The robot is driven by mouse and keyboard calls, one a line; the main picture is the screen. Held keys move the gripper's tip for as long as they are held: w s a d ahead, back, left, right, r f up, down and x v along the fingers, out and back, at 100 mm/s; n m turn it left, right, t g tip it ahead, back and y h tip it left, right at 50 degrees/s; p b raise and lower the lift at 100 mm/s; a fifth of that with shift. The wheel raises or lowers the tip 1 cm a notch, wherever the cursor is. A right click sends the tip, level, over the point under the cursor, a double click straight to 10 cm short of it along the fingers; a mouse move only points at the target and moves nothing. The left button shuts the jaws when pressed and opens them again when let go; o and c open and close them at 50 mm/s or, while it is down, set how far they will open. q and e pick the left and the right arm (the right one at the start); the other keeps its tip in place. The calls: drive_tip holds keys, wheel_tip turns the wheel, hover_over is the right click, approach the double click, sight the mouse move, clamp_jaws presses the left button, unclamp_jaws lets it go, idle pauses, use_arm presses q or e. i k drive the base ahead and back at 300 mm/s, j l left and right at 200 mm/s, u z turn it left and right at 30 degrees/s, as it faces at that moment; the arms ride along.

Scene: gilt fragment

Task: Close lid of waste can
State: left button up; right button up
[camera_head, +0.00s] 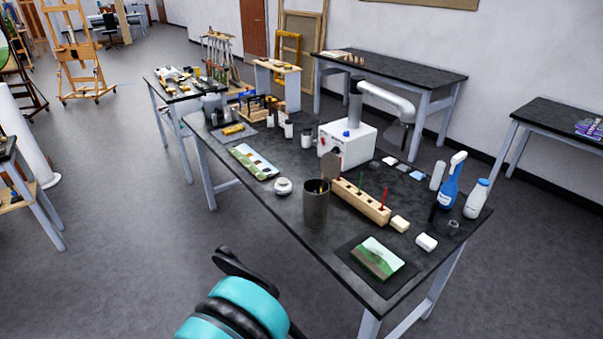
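The waste can (315,208) is a small dark metal cylinder standing upright near the front edge of the long black-topped table. Its round brownish lid (330,165) stands raised at the can's back rim, so the can is open. Something small and yellowish shows inside the mouth. A teal and black part of my arm shows at the bottom, left of centre, in front of the table and apart from the can.
A wooden block with colored sticks (361,201) stands close right of the can. A white round jar (283,187) is to its left. A white box with a pipe (346,146) stands behind. A painted panel (377,257) lies at front right.

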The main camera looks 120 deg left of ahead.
sight(330, 164)
drive_tip(key=i+j+u, duration=0.15)
drive_tip(key=u, duration=0.3)
drive_tip(key=i+j+u, duration=0.1)
drive_tip(key=i+u, duration=0.4)
drive_tip(key=u, duration=0.35)
drive_tip(key=i+u, duration=0.25)
drive_tip(key=u, duration=0.15)
drive_tip(key=i+u, duration=0.45)
drive_tip(key=i+l+u, duration=0.15)
drive_tip(key=i+u, duration=0.3)
drive_tip(key=i, duration=0.2)
drive_tip(key=i+u, duration=0.15)
drive_tip(key=u, duration=0.3)
drive_tip(key=i+l+u, duration=0.15)
drive_tip(key=u, duration=0.35)
drive_tip(key=i+l+u, duration=0.15)
drive_tip(key=u, duration=0.3)
drive_tip(key=i+l+u, duration=0.1)
drive_tip(key=u, duration=0.4)
drive_tip(key=i+l+u, duration=0.1)
drive_tip(key=u, duration=0.3)
drive_tip(key=i+l+u, duration=0.1)
drive_tip(key=u, duration=0.25)
drive_tip(key=l+u, duration=0.4)
drive_tip(key=i+j, duration=0.05)
drive_tip(key=j, duration=0.05)
